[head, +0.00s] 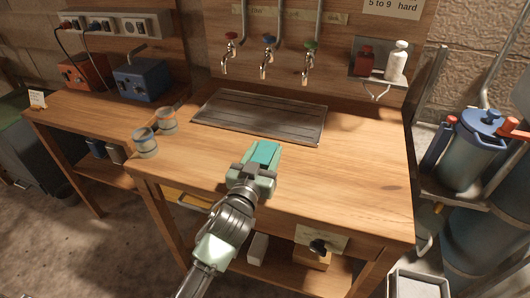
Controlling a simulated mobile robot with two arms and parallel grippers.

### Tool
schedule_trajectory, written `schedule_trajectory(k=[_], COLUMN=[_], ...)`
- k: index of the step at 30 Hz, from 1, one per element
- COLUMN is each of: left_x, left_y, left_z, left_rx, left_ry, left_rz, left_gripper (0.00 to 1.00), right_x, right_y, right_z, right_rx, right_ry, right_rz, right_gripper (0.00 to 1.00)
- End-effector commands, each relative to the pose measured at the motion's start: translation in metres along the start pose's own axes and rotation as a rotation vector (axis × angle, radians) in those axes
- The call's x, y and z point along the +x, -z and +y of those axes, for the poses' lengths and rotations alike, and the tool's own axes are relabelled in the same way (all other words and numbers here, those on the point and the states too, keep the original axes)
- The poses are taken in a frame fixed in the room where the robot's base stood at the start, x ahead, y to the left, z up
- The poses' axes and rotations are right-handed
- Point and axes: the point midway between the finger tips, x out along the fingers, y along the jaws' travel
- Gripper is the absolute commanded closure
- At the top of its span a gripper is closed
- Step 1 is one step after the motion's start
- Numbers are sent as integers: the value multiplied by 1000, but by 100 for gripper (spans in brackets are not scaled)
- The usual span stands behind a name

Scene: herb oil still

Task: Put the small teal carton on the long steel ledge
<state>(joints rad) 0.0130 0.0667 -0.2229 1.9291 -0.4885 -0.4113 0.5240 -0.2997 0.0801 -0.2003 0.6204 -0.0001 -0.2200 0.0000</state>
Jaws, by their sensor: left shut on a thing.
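My left gripper (254,172) reaches in over the front of the wooden workbench and is shut on the small teal carton (265,152). The carton's top shows beyond the jaws; its lower part is hidden by the gripper. I cannot tell whether it touches the bench. I cannot tell for sure which steel surface is the long ledge. A steel wall ledge (357,76) at the back right holds a dark red bottle and a white bottle. Another steel ledge (461,196) at the right carries a blue pot. My right gripper is not in view.
A ridged steel drain tray (260,117) lies on the bench (365,165) under three taps. Two grey cups (146,143) stand at its left. The blue pot (462,150) is at the right. Bare wood lies right of the carton.

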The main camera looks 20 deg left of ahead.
Motion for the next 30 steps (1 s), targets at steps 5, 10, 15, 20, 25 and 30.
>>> schedule_trajectory(k=[5, 10, 15, 20, 25, 30], left_x=[0, 0, -2, -26, -64, -96], left_y=[-2, -1, 2, 2, 2, 1], left_z=[0, 0, 0, 0, 0, 0], left_rx=[0, 0, 0, -3, -3, -2], left_ry=[0, 0, 0, 0, 0, 1], left_rz=[-1, -1, -2, -4, -5, -5], left_gripper=[28, 28, 28, 28, 28, 28], right_x=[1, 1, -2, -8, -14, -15], right_y=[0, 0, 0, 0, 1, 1], right_z=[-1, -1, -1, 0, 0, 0], right_rx=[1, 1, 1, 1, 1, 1], right_ry=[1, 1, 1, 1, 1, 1], right_rz=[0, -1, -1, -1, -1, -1], right_gripper=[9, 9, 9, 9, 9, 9])
